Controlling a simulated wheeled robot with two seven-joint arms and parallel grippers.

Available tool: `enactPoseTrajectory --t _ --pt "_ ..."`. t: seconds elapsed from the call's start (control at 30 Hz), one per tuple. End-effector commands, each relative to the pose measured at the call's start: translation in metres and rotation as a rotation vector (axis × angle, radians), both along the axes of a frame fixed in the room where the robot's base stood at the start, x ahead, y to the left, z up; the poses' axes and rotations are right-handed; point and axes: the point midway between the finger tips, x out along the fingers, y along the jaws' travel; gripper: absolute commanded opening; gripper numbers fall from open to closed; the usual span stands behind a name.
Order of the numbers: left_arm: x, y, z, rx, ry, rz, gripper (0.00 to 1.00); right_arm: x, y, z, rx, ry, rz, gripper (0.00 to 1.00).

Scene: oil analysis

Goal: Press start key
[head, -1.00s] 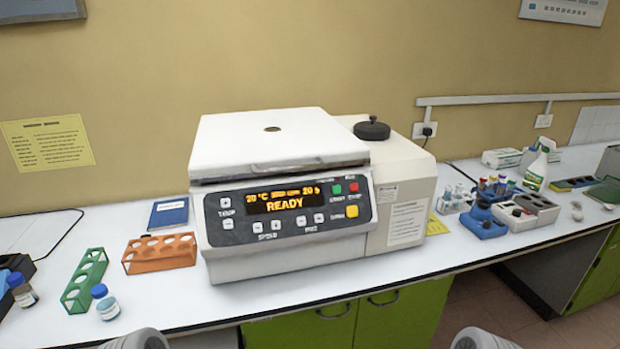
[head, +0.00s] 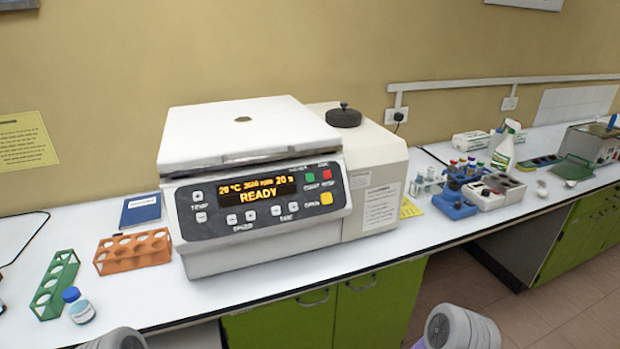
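The white centrifuge (head: 260,257) stands on the bench with its lid (head: 245,130) down. Its dark front panel (head: 212,226) has a lit display (head: 257,191) reading 20 °C and READY. The green start key (head: 310,178) is at the panel's upper right, left of a red key (head: 325,175) and above a yellow key (head: 326,198). Only rounded grey parts of my arms show at the bottom edge, below and in front of the bench. Neither gripper's fingers are in view, and nothing touches the panel.
On the left of the bench (head: 200,298) are an orange rack (head: 132,256), a green rack (head: 48,290), a blue-capped bottle (head: 78,306) and a blue booklet (head: 141,209). On the right are a blue tube holder (head: 455,208) and a spray bottle (head: 504,152). The bench strip before the centrifuge is clear.

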Motion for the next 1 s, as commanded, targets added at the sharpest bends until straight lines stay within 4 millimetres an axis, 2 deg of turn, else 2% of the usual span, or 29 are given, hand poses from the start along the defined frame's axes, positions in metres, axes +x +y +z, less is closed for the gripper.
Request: enactPoseTrajectory --t 0.03,0.27,1.0 --pt "0.0 0.0 0.0 0.0 0.0 0.0 0.25 0.0 0.0 0.0 0.0 0.0 0.0 0.36" --pt "-0.0001 0.0 0.0 0.0 0.0 0.0 0.25 0.0 0.0 0.0 0.0 0.0 0.0 0.01" --pt "0.0 0.0 0.0 0.0 0.0 0.0 0.25 0.0 0.0 0.0 0.0 0.0 0.0 0.0"
